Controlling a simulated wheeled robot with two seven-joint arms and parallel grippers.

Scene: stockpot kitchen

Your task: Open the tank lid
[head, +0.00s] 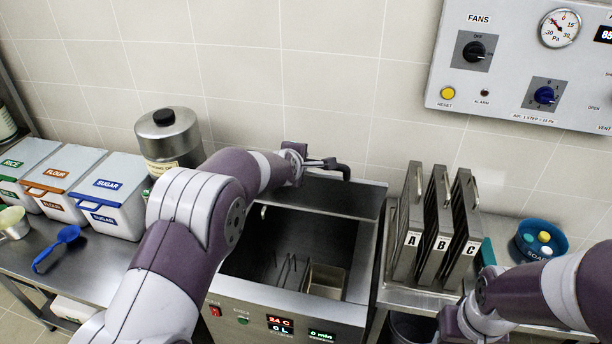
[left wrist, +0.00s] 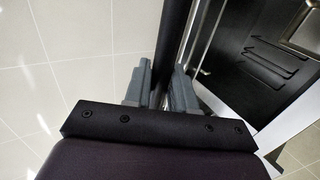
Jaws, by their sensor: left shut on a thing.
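The tank (head: 290,315) is a steel box with a digital front panel, and its inside shows. Its metal lid (head: 335,197) is raised at the back, tilted up near the wall. A black handle (head: 345,172) stands at the lid's upper edge. My left gripper (head: 325,164) is shut on this handle, reaching over from the left. In the left wrist view, the handle's dark bar (left wrist: 174,40) runs between the grey fingers of my left gripper (left wrist: 160,82). My right arm comes in at the lower right, and its gripper fingers do not show.
Inside the tank are a small metal box (head: 326,280) and thin wire rods. Upright racks A, B and C (head: 436,225) stand close right of the tank. A steel canister (head: 168,140) and labelled bins (head: 112,205) stand left. A blue bowl (head: 541,240) is at the right.

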